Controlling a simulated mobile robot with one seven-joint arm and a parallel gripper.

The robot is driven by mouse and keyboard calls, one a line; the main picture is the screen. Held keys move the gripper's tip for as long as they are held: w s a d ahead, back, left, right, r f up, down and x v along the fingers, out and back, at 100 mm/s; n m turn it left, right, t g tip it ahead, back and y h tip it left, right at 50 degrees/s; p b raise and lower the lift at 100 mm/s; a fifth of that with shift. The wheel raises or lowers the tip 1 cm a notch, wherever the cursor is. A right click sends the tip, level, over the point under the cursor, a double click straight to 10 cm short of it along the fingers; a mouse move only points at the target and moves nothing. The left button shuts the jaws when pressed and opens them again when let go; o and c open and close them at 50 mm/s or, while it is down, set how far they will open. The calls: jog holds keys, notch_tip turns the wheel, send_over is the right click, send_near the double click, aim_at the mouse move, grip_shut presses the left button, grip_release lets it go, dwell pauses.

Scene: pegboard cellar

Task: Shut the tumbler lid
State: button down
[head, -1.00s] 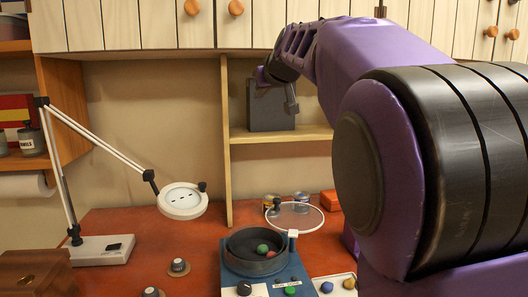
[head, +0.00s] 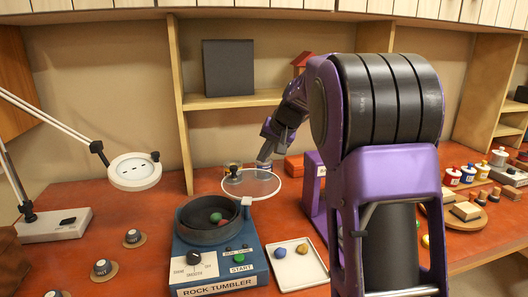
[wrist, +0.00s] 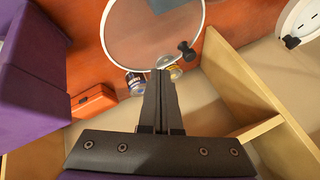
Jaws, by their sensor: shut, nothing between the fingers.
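The blue rock tumbler (head: 215,255) stands on the red bench, with its dark drum (head: 190,218) open and a red and a green stone inside. Its clear round lid (head: 262,188) is open, leaning back behind the drum from a pale hinge block. The lid (wrist: 150,40) also shows in the wrist view, with its black knob (wrist: 186,48). My gripper (head: 263,165) is shut and empty, pointing down at the lid's far edge. In the wrist view the fingertips (wrist: 160,72) are close to the lid's rim; I cannot tell whether they touch it.
Small jars (wrist: 135,82) stand behind the lid, near my fingers. A wooden shelf upright (wrist: 240,85) is close on the right in the wrist view. A red box (wrist: 92,102) lies to the left there. A white tray with stones (head: 300,272) sits right of the tumbler.

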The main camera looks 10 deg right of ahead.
aim_at(244, 180)
jog(key=x, duration=0.6)
jog(key=shift+w+a, duration=0.25)
jog(key=shift+a, duration=0.3)
jog(key=shift+w+a, duration=0.3)
jog(key=shift+a, duration=0.2)
jog(key=shift+w+a+f, duration=0.1)
jog(key=shift+w+a, duration=0.25)
jog(key=shift+a, duration=0.3)
jog(key=shift+a, duration=0.1)
